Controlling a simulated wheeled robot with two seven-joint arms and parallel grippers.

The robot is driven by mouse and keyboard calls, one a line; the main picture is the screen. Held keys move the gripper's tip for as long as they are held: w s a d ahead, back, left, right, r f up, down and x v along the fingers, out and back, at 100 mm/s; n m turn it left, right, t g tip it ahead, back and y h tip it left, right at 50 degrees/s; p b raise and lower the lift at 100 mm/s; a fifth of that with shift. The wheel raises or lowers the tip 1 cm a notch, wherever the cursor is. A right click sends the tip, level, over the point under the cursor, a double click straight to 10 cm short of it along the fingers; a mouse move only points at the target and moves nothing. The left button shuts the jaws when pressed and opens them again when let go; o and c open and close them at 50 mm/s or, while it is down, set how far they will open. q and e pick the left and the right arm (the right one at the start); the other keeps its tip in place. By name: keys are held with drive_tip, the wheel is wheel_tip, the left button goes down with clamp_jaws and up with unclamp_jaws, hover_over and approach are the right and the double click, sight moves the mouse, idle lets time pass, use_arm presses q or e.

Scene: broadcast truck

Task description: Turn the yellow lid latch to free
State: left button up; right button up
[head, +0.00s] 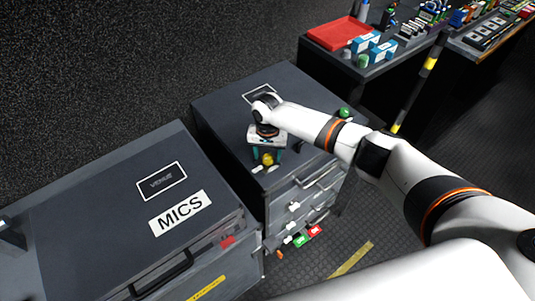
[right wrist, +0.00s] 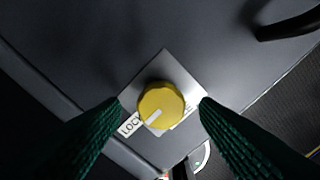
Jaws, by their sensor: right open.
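The yellow lid latch (right wrist: 161,104) is a round knob on a silver diamond-shaped plate (right wrist: 165,62) on the grey case lid. Its white pointer mark aims to the lower left, toward the LOCK label (right wrist: 130,124). In the head view the yellow latch (head: 267,158) sits near the lid's front edge. My right gripper (head: 267,155) is over it, pointing down and open. In the right wrist view its green fingers stand on either side of the knob, with gaps visible. My left gripper is not in view.
A grey case marked MICS (head: 180,212) stands at the left. A black handle (right wrist: 290,24) and a green knob (head: 344,112) are on the latch's case. Drawers (head: 308,185) are below. A bench with a red tray (head: 338,33) is behind at the right.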

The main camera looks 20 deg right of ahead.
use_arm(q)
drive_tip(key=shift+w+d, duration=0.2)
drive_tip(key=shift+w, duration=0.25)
use_arm(e)
drive_tip(key=shift+s+f, duration=0.1)
drive_tip(key=shift+f, duration=0.5)
drive_tip(key=c, duration=1)
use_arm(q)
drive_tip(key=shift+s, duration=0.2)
